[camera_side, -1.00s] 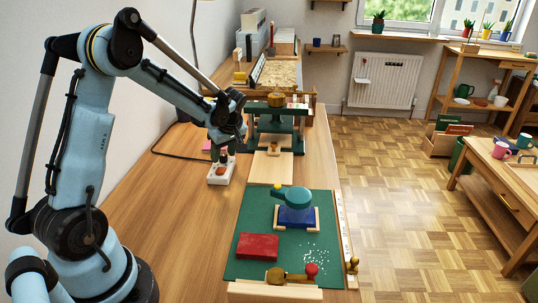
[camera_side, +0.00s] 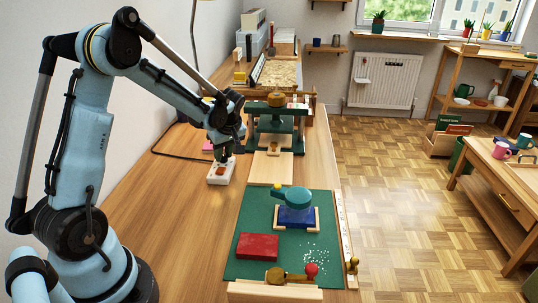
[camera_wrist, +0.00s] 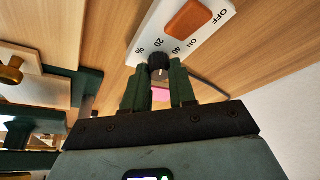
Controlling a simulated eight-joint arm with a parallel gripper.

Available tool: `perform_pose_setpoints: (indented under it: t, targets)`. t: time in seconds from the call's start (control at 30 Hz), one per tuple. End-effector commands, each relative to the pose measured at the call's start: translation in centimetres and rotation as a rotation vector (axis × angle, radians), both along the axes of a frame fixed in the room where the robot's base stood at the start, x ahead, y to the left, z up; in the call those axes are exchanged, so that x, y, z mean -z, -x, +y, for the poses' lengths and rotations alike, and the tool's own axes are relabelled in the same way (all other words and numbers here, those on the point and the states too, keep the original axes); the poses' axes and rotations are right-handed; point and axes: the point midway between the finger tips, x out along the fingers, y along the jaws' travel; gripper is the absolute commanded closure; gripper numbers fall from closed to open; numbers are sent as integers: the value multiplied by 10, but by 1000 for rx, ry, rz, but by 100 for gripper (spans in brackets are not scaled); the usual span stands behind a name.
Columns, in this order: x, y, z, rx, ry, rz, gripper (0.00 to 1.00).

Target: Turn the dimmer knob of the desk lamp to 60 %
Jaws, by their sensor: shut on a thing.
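The white dimmer box (camera_side: 221,172) lies on the wooden bench, and it also fills the upper part of the wrist view (camera_wrist: 150,46). It carries an orange rocker switch (camera_wrist: 190,19) between the marks OFF and ON, and the printed numbers 20 and 40. The ribbed black dimmer knob (camera_wrist: 157,60) sits near the end of the box closest to my gripper. My gripper (camera_wrist: 158,78) is shut on the knob, one green finger on each side. The fingers partly hide the knob and any further scale marks. I cannot read the knob's setting surely.
A dark cable (camera_side: 172,157) loops over the bench left of the box. A pink item (camera_side: 207,146) lies behind it. A green press frame (camera_side: 276,126) stands close right. The green mat (camera_side: 240,262) holds a red block and a teal tool. Bare bench lies in front of the box.

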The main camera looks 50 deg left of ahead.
Motion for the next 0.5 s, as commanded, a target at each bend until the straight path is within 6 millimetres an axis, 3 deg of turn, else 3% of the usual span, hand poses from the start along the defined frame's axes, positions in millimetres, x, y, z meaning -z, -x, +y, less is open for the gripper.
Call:
perform_pose_setpoints:
  t: [0.5]
  targets:
    - [0, 3, 0, 412, 1, 0, 100]
